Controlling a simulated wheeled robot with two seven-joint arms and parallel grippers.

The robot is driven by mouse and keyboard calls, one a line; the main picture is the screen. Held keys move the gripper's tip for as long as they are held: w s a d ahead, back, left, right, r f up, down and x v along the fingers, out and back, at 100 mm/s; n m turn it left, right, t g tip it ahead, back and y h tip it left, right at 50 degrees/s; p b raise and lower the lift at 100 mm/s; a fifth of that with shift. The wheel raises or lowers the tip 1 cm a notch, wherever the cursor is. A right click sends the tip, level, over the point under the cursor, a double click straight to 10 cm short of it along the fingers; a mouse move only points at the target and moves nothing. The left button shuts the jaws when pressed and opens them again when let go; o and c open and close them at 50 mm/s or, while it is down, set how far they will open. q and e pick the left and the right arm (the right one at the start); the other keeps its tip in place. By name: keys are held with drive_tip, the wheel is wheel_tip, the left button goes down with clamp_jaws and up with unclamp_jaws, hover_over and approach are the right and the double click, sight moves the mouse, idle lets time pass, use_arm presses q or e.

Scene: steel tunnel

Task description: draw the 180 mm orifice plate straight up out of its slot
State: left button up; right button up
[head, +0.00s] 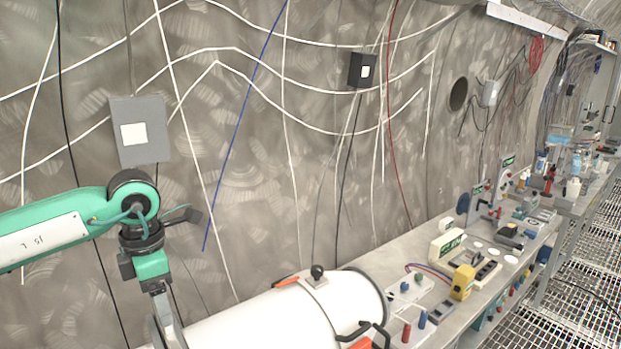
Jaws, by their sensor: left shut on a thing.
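My left gripper (168,325) hangs down from the green arm at the lower left, beside the left end of a white cylinder (270,325). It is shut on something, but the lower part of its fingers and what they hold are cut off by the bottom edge. I cannot make out the 180 mm orifice plate or its slot. The cylinder lies on its side with a small plate and black knob (317,272) on top. My right gripper is not in view.
A grey workbench (437,325) runs back along the tunnel wall. On it are a yellow block (463,282), a white box (446,245) and several small tools. Orange and black latches (361,343) stick out at the cylinder's right end. Cables run along the wall.

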use_arm(q)
drive_tip(key=shift+r+p, duration=0.65)
drive_tip(key=shift+r, duration=1.35)
drive_tip(key=shift+r+p, duration=1.45)
drive_tip(key=shift+r, duration=2.05)
wheel_tip(320, 180, up, 7)
drive_tip(key=p, duration=0.3)
